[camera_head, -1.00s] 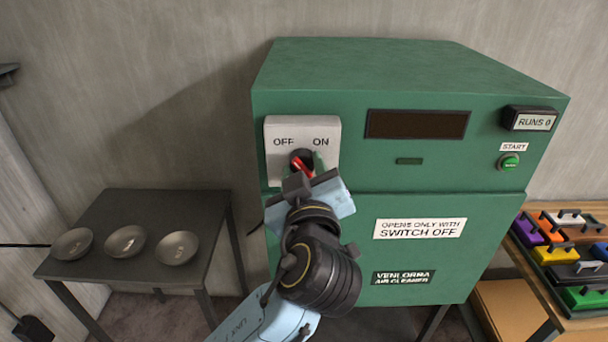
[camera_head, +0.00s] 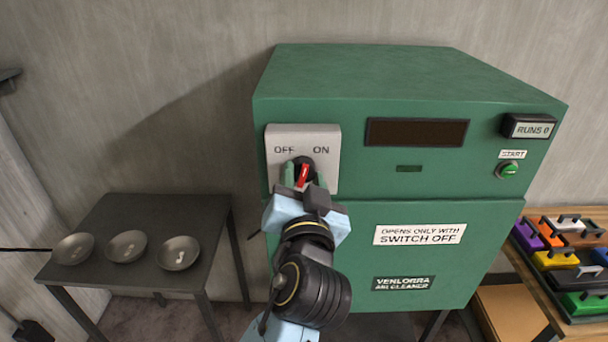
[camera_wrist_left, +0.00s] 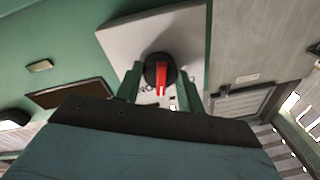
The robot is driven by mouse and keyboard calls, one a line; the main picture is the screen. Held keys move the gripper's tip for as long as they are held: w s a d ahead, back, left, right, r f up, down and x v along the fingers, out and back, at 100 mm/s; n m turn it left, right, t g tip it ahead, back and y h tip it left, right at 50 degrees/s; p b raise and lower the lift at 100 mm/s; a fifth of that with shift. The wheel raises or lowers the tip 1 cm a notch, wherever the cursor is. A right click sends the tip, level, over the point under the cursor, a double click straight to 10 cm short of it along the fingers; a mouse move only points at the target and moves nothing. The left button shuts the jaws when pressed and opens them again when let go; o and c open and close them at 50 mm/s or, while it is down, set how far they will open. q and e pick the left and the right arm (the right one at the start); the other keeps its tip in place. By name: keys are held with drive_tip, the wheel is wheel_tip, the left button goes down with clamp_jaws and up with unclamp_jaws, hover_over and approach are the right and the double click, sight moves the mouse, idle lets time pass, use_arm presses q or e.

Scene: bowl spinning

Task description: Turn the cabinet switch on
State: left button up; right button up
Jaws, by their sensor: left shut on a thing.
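The cabinet switch is a black round knob with a red pointer (camera_head: 304,175) on a pale plate (camera_head: 329,165) marked OFF at left and ON at right. The pointer stands nearly upright, leaning slightly right, between the two words. My left gripper (camera_head: 304,183) reaches up from below, with one green finger on each side of the knob, shut on it. In the left wrist view the red pointer (camera_wrist_left: 161,78) shows between the two fingers (camera_wrist_left: 160,88). The plate is on the upper left front of the green cabinet (camera_head: 410,75). My right gripper is out of view.
The cabinet has a dark display (camera_head: 416,132), a green START button (camera_head: 508,170) and a RUNS 0 counter (camera_head: 528,127). Three bowls sit on a dark table (camera_head: 120,215) at left. Colored handled blocks (camera_head: 555,259) lie on a wooden table at right.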

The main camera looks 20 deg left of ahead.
use_arm(q)
drive_tip(key=m+h, duration=0.1)
drive_tip(key=m, duration=0.5)
drive_tip(key=shift+a+m, duration=0.1)
drive_tip(key=shift+m, duration=0.5)
drive_tip(key=o, duration=1)
drive_tip(key=shift+c, duration=0.2)
